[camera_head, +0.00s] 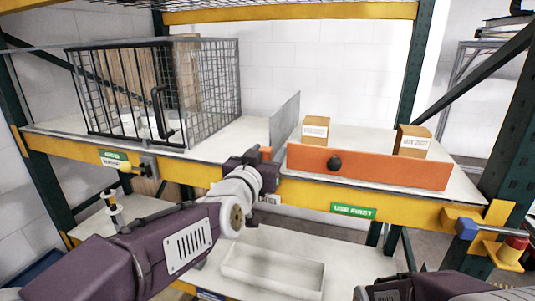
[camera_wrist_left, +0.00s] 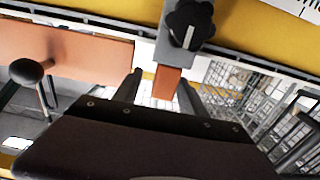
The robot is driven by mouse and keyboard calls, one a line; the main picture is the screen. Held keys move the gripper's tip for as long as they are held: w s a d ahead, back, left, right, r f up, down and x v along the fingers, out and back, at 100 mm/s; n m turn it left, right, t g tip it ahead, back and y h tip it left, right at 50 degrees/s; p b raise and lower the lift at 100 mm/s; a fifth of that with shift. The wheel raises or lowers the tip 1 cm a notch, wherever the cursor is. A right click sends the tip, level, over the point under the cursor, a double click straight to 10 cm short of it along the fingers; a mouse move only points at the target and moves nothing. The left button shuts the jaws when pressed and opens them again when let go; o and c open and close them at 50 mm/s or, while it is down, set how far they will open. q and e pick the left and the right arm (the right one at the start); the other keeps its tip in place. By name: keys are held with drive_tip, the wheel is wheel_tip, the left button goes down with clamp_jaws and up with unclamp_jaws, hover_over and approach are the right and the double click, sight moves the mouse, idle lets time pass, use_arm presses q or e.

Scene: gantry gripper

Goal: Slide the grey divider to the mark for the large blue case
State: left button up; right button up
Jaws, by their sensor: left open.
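The grey divider (camera_head: 285,122) stands upright across the shelf, between the wire cage and the orange front board. An orange tab (camera_head: 265,152) shows at its front edge, by the shelf's yellow front beam. My left gripper (camera_head: 259,158) is at this tab. In the left wrist view the orange tab (camera_wrist_left: 167,82) lies between the open fingers (camera_wrist_left: 158,88), with a gap on either side. A grey bracket with a black knob (camera_wrist_left: 189,24) is just beyond it. No mark for a blue case can be read. My right gripper is out of view.
The wire cage (camera_head: 211,85) stands on the left of the shelf. The orange board (camera_head: 370,167), with a black knob, is close on the right. Two cartons (camera_head: 315,130) (camera_head: 412,140) stand behind it. A white tray (camera_head: 272,270) is on the lower shelf.

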use_arm(q)
drive_tip(key=shift+a, duration=0.2)
drive_tip(key=shift+s+a, duration=0.15)
drive_tip(key=shift+s, duration=0.05)
drive_tip(key=b+v, duration=0.2)
drive_tip(key=v, duration=0.3)
drive_tip(key=p+v, duration=0.3)
drive_tip(key=p, duration=0.1)
drive_tip(key=shift+s+p, duration=0.2)
drive_tip(key=shift+p, duration=0.1)
